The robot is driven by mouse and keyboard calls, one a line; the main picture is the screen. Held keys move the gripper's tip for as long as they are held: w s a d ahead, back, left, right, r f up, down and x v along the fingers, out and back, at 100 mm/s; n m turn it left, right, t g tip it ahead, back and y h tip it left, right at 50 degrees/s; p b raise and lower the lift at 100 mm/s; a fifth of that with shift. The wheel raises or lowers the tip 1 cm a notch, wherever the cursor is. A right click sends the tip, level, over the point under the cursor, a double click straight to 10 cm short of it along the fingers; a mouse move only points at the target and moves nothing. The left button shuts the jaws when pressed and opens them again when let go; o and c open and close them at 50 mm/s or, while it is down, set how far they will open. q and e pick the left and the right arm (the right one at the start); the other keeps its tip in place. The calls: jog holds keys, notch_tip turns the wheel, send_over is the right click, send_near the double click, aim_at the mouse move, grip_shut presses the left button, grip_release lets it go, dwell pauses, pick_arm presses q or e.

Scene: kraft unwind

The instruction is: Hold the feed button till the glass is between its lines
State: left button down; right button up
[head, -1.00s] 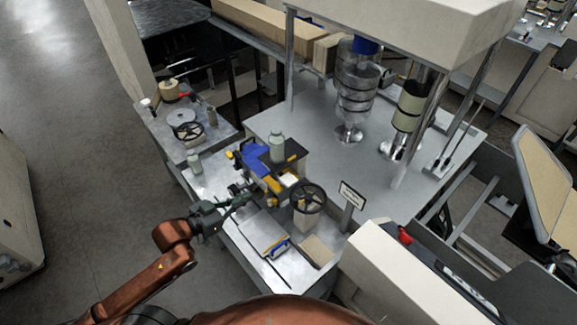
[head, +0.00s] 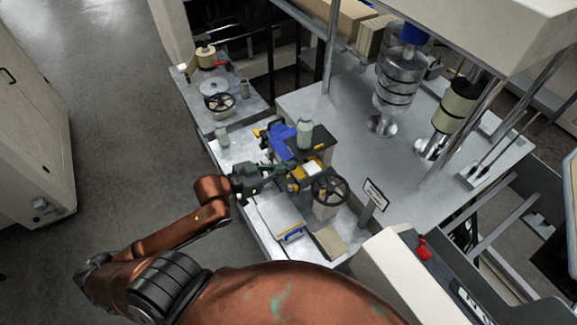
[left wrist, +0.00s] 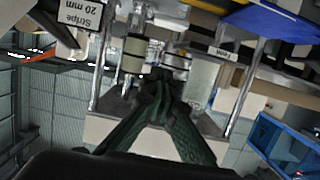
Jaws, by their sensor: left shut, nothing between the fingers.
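My left gripper (head: 284,171) is shut and empty, its dark green fingers meeting at the tips. In the head view it is beside a blue, black and yellow unit (head: 308,173) on the bench. In the left wrist view the closed fingers (left wrist: 158,80) point away from the camera. A small upside-down label (left wrist: 222,52) there seems to read "Feed"; I cannot make out the button or whether it is touched. A pale glass jar (head: 305,133) stands on the unit's dark top. No lines on it can be made out. My right gripper is not in view.
A black handwheel (head: 328,190) stands close right of the gripper, with a sign (head: 375,195) beyond. A flat plate (head: 279,218) lies in front. Another jar (head: 222,136) stands to the left. Vertical rollers (head: 394,85) stand behind. An upside-down "Stripe 20 mm" sign (left wrist: 85,17) shows in the wrist view.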

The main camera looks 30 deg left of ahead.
pick_arm(q)
jog(key=p, duration=0.2)
send_over(307, 170)
jog(key=f, duration=0.1)
notch_tip(307, 170, down, 3)
jog(key=shift+s, duration=0.1)
jog(key=shift+f, duration=0.95)
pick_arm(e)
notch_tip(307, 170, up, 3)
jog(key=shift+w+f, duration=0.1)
pick_arm(q)
jog(key=shift+s, duration=0.1)
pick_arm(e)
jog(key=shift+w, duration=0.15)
